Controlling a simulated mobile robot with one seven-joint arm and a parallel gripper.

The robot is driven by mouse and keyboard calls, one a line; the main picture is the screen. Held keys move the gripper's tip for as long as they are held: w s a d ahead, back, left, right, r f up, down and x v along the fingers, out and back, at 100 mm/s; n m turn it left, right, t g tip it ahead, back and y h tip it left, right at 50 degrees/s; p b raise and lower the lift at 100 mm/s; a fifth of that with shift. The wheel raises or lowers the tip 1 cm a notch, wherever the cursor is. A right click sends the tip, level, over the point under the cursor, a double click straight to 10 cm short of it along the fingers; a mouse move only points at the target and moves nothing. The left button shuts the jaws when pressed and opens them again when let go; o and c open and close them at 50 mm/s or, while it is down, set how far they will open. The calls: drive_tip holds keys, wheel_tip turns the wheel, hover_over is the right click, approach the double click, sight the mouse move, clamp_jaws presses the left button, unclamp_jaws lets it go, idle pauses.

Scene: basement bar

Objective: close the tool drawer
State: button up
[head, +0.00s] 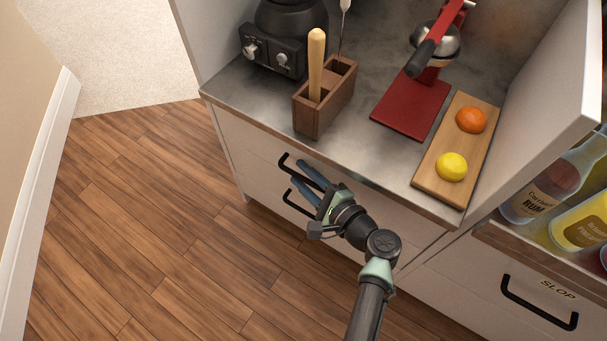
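The white cabinet under the counter has an upper drawer front (255,140) with a black handle (284,163) and a lower front (262,183) with another black handle (290,202). No label reading "tool" shows, so I cannot tell which is the tool drawer. No drawer interior shows, and I cannot tell whether either front stands slightly out. My gripper (297,172) is in front of these fronts, its two blue-grey fingers apart and nothing visible between them. The fingers overlap the handles in the picture; contact is unclear. My gripper and wrist hide the right parts of both handles.
Above, the counter holds a black appliance (275,45), a wooden holder (306,118), a red-based press (410,105) and a cutting board (435,185) with fruit. A drawer marked SLOP (480,270) and bottles are at right. Wooden floor (150,220) is clear at left.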

drive_tip(key=shift+r, duration=0.2)
drive_tip(key=p+v, duration=0.4)
drive_tip(key=v, duration=0.9)
drive_tip(key=shift+f, duration=0.15)
